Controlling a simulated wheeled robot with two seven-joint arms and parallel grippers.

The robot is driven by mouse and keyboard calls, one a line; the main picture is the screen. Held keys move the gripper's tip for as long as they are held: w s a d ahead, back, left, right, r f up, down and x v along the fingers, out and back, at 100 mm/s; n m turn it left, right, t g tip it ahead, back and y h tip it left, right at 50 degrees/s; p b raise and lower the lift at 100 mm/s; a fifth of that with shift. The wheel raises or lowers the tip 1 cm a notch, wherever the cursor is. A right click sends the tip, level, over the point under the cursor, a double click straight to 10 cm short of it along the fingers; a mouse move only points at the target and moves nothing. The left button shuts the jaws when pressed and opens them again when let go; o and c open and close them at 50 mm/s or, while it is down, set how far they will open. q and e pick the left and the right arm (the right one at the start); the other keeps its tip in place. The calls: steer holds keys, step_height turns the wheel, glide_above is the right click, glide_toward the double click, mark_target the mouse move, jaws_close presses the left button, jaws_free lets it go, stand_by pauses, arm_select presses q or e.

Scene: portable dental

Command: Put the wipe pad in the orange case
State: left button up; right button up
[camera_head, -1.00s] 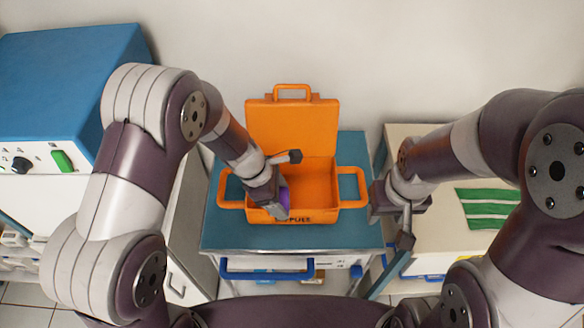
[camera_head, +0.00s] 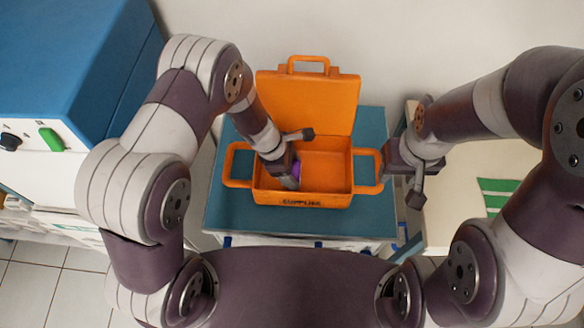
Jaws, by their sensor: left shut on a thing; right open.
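The orange case (camera_head: 331,180) stands open on the blue-topped cart, its lid (camera_head: 308,100) raised at the back. My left gripper (camera_head: 292,176) reaches into the left part of the case and is shut on a purple thing, most likely the wipe pad (camera_head: 297,170). Only a small strip of it shows beside the fingers. I cannot tell whether it touches the case floor. My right gripper (camera_head: 402,178) is open and apart from the case, just right of its right handle (camera_head: 368,172).
The blue cart top (camera_head: 225,212) has free room around the case. A blue and white cabinet (camera_head: 75,75) stands at the left. A pale side table (camera_head: 465,170) with green-and-white striped items (camera_head: 493,193) is at the right. A white wall (camera_head: 400,40) is behind.

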arm_select(q)
steer(key=shift+f, duration=0.15)
steer(key=o, duration=1)
steer(key=shift+a+r, duration=0.1)
steer(key=shift+r, duration=0.35)
steer(key=p+v, duration=0.1)
steer(key=v, duration=1.1)
steer(key=s+a+r+m+y, duration=0.2)
steer(key=s+a+r+m, duration=0.2)
steer(key=m, duration=0.5)
steer(key=s+a+r+m+t+y, duration=0.1)
steer(key=s+a+r+m+y, duration=0.1)
steer(key=s+a+r+m, duration=0.2)
steer(key=s+a+m, duration=0.1)
steer(key=a+m, duration=0.2)
steer(key=m, duration=0.2)
steer(key=shift+s+r, duration=0.3)
steer(key=shift+s, duration=0.05)
